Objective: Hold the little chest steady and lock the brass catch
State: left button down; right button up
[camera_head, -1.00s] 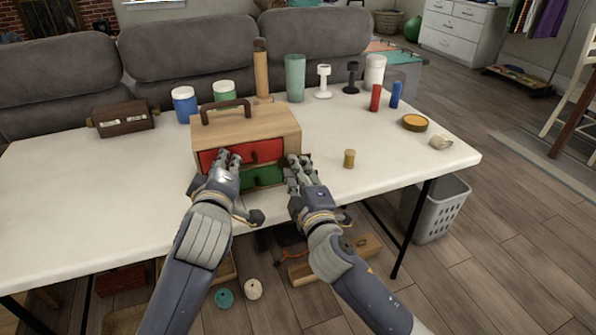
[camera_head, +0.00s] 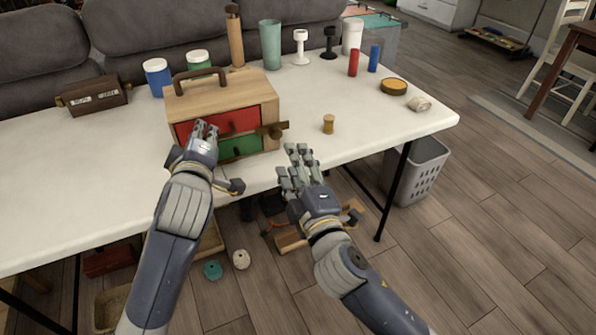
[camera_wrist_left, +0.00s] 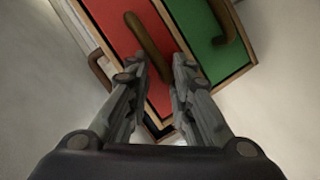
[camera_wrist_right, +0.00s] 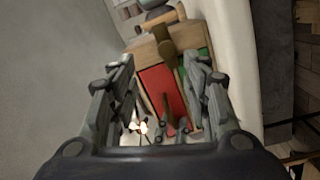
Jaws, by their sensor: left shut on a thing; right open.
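The little chest (camera_head: 222,98) is a wooden box with a brown top handle, a red drawer (camera_head: 237,121) and a green drawer (camera_head: 240,147). It sits upright near the table's front edge. The brass catch (camera_head: 272,131) lies across the front's right edge and also shows in the right wrist view (camera_wrist_right: 169,49). My left gripper (camera_head: 206,128) is shut on the red drawer's handle (camera_wrist_left: 149,38), its fingertips hiding the lower end of it. My right gripper (camera_head: 298,158) is open and empty, in front of the chest and to its right, clear of the catch.
A small wooden peg (camera_head: 328,124) stands right of the chest on the white table (camera_head: 70,195). Jars, a green tumbler (camera_head: 270,45) and a wooden bottle (camera_head: 235,40) stand behind it. A brown box (camera_head: 93,95) is at left. The table is bare between peg and front edge.

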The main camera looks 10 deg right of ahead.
pick_arm(q)
jog(key=shift+a+f, duration=0.1)
jog(key=shift+f, duration=0.8)
pick_arm(e)
jog(key=shift+v, duration=1.2)
pick_arm(q)
jog(key=c, duration=1.3)
grip_release()
jog(key=shift+a, duration=0.1)
jog(key=shift+c, duration=0.2)
jog(key=shift+w+f, duration=0.1)
pick_arm(e)
jog(key=shift+w+a, duration=0.1)
jog(key=shift+a, duration=0.05)
